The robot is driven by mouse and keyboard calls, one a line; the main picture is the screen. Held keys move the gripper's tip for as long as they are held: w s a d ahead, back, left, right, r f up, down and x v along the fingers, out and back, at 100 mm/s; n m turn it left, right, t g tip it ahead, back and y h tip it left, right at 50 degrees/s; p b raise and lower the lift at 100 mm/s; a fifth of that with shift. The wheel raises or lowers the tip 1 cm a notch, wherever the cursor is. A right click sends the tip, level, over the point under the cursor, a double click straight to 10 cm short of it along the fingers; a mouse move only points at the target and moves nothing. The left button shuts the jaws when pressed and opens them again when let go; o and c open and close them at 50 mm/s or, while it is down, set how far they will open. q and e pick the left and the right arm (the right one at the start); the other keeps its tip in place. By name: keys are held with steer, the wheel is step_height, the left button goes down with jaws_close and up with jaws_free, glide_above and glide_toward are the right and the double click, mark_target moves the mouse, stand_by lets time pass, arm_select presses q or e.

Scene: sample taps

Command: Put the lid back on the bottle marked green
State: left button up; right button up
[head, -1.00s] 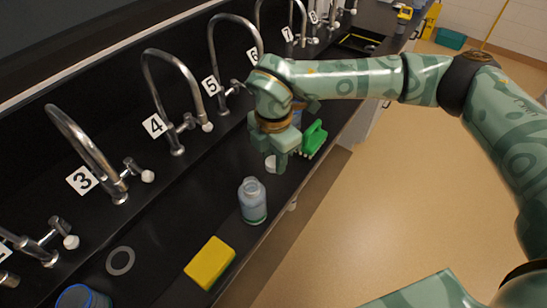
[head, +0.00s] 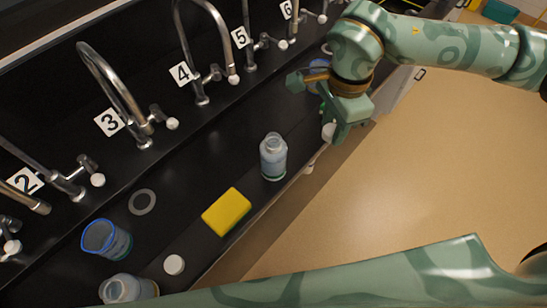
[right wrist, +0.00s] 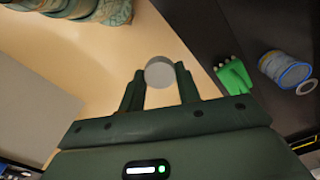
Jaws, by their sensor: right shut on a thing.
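The open bottle with a green band near its base (head: 273,157) stands upright on the black counter, in the middle of the head view. It has no lid on its neck. My right gripper (head: 337,124) is shut on a white lid (head: 328,133), to the right of this bottle and apart from it, near the counter's front edge. In the right wrist view the round lid (right wrist: 159,72) sits between the two fingertips. My left gripper is not in view.
A yellow sponge (head: 227,211), a grey ring (head: 142,202), a blue-rimmed beaker (head: 106,239), another white lid (head: 174,264) and another bottle (head: 122,289) lie nearer. Numbered taps (head: 120,90) line the back. A green brush (right wrist: 235,79) shows in the right wrist view.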

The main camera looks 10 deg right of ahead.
steer(key=s+n, duration=0.1)
steer(key=n, duration=0.4)
steer(key=s+d+r+n, duration=0.1)
steer(key=n, duration=0.4)
steer(key=s+d+n, duration=0.1)
steer(key=n, duration=0.5)
steer(key=shift+s+d+r, duration=0.2)
steer(key=shift+d+r, duration=0.05)
steer(key=shift+r, duration=0.05)
